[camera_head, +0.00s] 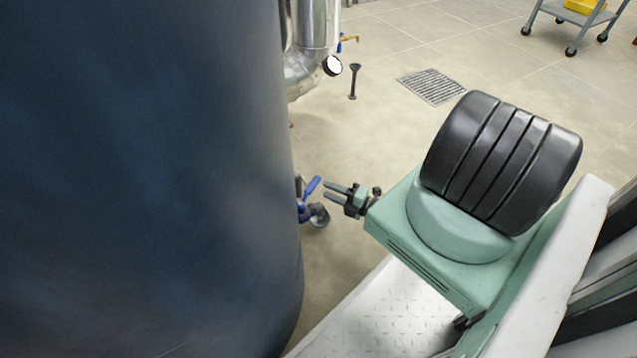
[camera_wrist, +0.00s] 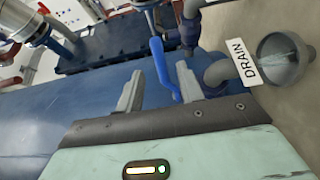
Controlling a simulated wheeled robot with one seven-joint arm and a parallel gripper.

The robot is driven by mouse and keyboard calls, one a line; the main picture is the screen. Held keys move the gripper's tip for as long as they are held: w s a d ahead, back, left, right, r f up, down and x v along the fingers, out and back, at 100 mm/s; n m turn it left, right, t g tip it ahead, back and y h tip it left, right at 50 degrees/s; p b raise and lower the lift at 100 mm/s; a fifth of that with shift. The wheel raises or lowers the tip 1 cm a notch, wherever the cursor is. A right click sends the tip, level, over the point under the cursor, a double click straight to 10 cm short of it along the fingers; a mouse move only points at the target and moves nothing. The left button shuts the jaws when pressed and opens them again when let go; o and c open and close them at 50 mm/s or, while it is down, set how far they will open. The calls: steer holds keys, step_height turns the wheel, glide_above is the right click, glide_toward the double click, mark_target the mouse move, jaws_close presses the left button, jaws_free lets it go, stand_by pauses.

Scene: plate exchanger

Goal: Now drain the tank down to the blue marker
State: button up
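The large dark blue tank (camera_head: 140,180) fills the left of the head view. A blue lever handle (camera_head: 312,186) sits on a valve low on its right side. In the wrist view the handle (camera_wrist: 164,68) stands between the two grey fingers, closer to the right one. My gripper (camera_head: 328,190) is open, with its fingers apart beside the handle; contact cannot be told. A grey pipe bends from the valve to a funnel (camera_wrist: 287,62) beside a white DRAIN label (camera_wrist: 244,62). A thin pale streak shows in the funnel; whether it is flowing water is unclear. No blue level marker is visible.
A silver pipe (camera_head: 314,25) with a round gauge (camera_head: 332,65) stands behind the tank. A floor grate (camera_head: 431,86) lies farther back. A grey cart (camera_head: 570,18) with a yellow item stands at the top right. The tiled floor between is mostly clear.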

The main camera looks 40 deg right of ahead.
steer(key=p+v, duration=0.1)
steer(key=v, duration=1)
steer(key=shift+p, duration=0.4)
